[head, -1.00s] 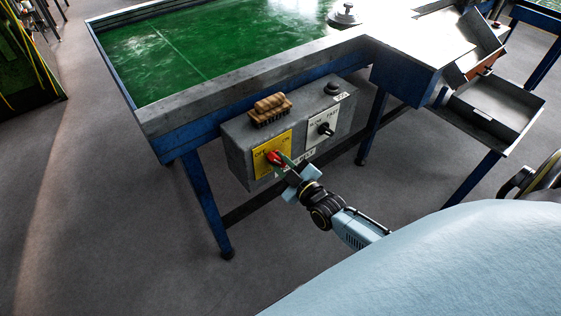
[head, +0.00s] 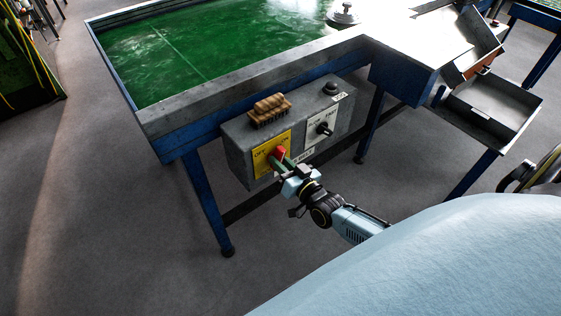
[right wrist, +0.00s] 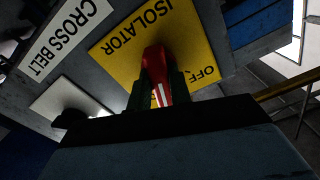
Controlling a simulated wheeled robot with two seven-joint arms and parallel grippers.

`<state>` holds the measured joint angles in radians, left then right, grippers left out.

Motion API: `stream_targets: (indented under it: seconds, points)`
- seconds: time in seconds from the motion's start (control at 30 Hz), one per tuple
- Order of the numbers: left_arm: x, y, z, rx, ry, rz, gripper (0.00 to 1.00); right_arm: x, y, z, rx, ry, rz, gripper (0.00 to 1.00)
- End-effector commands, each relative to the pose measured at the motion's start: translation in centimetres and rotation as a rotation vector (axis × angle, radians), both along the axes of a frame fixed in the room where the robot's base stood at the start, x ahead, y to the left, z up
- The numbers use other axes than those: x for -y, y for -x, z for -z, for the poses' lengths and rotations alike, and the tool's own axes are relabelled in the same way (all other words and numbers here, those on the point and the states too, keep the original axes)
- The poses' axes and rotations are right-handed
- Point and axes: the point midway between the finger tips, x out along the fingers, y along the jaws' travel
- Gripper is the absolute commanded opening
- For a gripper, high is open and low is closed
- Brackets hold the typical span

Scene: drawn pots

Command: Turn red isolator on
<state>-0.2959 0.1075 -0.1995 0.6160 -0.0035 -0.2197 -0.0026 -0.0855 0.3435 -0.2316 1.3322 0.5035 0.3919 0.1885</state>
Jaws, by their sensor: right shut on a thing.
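The red isolator handle (head: 279,152) sits on a yellow plate (head: 262,163) on the front of a grey control box (head: 236,152). The plate carries OFF at left and ON at right in the head view. My right gripper (head: 284,159) is shut on the red handle, and its fingers hide part of it. In the right wrist view the handle (right wrist: 154,64) stands between the dark fingers, with a white stripe on it. The yellow plate (right wrist: 118,47) reads ISOLATOR and OFF, upside down. My left gripper is not in view.
A white-plated black switch (head: 324,128) is right of the isolator. A wooden brush (head: 270,110) and a dark button (head: 331,88) are on top of the box.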

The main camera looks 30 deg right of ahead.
Motion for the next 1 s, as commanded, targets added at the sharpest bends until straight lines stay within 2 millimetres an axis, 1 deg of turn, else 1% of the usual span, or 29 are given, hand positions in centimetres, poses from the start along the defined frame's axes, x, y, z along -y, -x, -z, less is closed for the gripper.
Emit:
stream_targets:
  seconds: [0.2,0.5,0.7,1.0]
  points:
    - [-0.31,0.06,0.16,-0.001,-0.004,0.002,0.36,0.04,0.04,0.11,-0.016,-0.187,0.000,0.00]
    - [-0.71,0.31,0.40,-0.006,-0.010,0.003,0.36,0.10,0.04,0.15,-0.031,-0.370,-0.001,0.00]
    - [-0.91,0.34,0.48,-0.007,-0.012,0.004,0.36,0.11,0.04,0.18,-0.036,-0.433,0.000,0.00]
    - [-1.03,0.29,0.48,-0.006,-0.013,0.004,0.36,0.10,0.05,0.17,-0.038,-0.459,0.000,0.00]
